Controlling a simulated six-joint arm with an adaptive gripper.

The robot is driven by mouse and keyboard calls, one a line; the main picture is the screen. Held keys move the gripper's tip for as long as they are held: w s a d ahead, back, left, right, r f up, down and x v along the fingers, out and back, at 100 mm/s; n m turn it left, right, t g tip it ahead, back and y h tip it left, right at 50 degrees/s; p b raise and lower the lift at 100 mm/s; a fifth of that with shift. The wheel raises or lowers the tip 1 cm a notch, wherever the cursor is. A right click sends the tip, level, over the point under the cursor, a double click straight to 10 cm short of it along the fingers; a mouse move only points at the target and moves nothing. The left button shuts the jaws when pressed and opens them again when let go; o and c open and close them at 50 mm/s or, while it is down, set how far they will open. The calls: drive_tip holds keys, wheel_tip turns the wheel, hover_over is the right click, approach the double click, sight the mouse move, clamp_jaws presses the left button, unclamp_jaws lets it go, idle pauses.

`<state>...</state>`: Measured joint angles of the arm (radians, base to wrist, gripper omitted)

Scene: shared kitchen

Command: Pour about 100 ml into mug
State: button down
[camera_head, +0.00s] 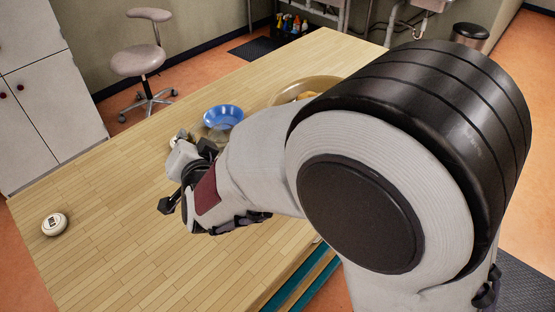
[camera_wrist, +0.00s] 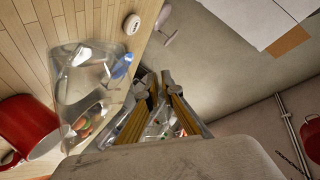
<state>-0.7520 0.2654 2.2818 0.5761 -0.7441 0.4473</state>
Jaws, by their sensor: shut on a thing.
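My gripper (camera_wrist: 152,95) shows in the wrist view with its fingers close together on clear material. A clear, see-through vessel (camera_wrist: 72,100) is beside the fingers, large and tilted in this view; I take it as what the fingers hold, though the grip point is unclear. I cannot make out a liquid level in it. A red mug (camera_wrist: 22,122) with a pale inside is at the left edge, beyond the vessel and partly cut off. In the head view my gripper (camera_head: 184,180) is over the table; my arm blocks the view, and I cannot make out the mug there.
On the wooden table (camera_head: 130,210), a blue bowl (camera_head: 222,117) stands behind my gripper and a brownish bowl (camera_head: 287,93) stands farther right, partly hidden. A round white device (camera_head: 54,224) lies near the left edge. The table's left part is mostly clear. A stool (camera_head: 138,61) stands beyond.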

sight(203, 121)
drive_tip(key=r, duration=0.1)
drive_tip(key=d+r+m, duration=0.1)
drive_tip(key=r+y, duration=0.1)
drive_tip(key=shift+w+d+m, duration=0.1)
drive_tip(key=shift+d+m, duration=0.2)
drive_tip(key=shift+d+r+m, duration=0.25)
drive_tip(key=shift+d+m, duration=0.15)
drive_tip(key=shift+d+r+t+y, duration=0.15)
drive_tip(key=shift+d+t+y, duration=0.1)
drive_tip(key=shift+t+y, duration=0.05)
drive_tip(key=shift+w+d+r+m+y, duration=0.1)
drive_tip(key=shift+d+r+m+y, duration=0.2)
drive_tip(key=shift+d+r+m, duration=0.45)
drive_tip(key=shift+d+r, duration=0.15)
drive_tip(key=shift+r, duration=0.1)
idle(0.4)
drive_tip(key=shift+w+d+r+m, duration=0.1)
drive_tip(key=shift+d+r+m, duration=0.15)
drive_tip(key=shift+d, duration=0.2)
drive_tip(key=shift+d+r+m, duration=0.15)
drive_tip(key=shift+d+m, duration=0.05)
drive_tip(key=shift+d, duration=0.2)
idle(1.0)
